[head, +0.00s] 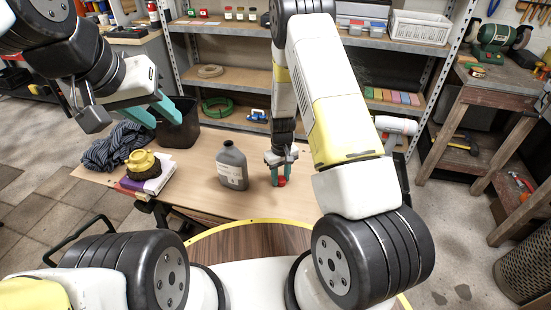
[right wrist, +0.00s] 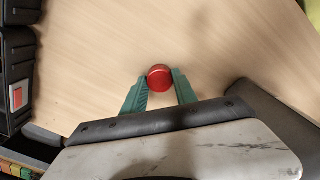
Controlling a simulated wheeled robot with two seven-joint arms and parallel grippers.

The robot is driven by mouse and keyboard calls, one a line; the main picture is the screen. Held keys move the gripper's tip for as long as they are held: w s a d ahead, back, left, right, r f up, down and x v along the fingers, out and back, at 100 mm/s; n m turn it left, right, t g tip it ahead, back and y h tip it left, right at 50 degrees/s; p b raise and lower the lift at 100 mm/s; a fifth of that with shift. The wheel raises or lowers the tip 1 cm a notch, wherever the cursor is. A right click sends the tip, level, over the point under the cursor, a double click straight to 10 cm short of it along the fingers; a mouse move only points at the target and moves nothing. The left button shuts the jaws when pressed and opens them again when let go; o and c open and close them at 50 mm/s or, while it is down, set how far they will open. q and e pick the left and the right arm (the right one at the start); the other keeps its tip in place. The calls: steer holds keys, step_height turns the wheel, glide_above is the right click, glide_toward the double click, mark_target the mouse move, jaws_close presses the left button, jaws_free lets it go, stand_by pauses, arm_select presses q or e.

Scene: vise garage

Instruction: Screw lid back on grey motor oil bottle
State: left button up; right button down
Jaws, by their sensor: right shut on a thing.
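The grey motor oil bottle (head: 232,167) stands upright on the wooden table (head: 205,205), its neck open at the top. The red lid (head: 280,181) is between the fingertips of my right gripper (head: 280,172), close to the tabletop and just right of the bottle. In the right wrist view the lid (right wrist: 160,78) sits at the ends of the two green fingers of my right gripper (right wrist: 160,87), which are shut on it. My left gripper (head: 160,109) is raised at the left above the table, with its green fingers apart and nothing between them.
A dark bin (head: 178,124), a striped cloth (head: 116,146) and a yellow object (head: 143,163) on stacked books (head: 148,182) take up the left of the table. Shelves (head: 235,78) stand behind. The tabletop around the bottle is clear.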

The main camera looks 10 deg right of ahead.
mark_target(280, 181)
steer(key=r, duration=0.1)
steer(key=s+r, duration=0.1)
steer(key=r, duration=0.1)
steer(key=shift+a+r, duration=0.2)
steer(key=s+a, duration=0.2)
steer(key=s, duration=0.2)
steer(key=s+a+r, duration=0.1)
steer(key=s, duration=0.4)
steer(key=s+a, duration=0.2)
steer(key=s, duration=0.3)
steer(key=shift+a+r, duration=0.15)
steer(key=shift+a, duration=0.2)
arm_select(q)
steer(key=shift+o, duration=0.2)
arm_select(e)
steer(key=shift+w, duration=0.1)
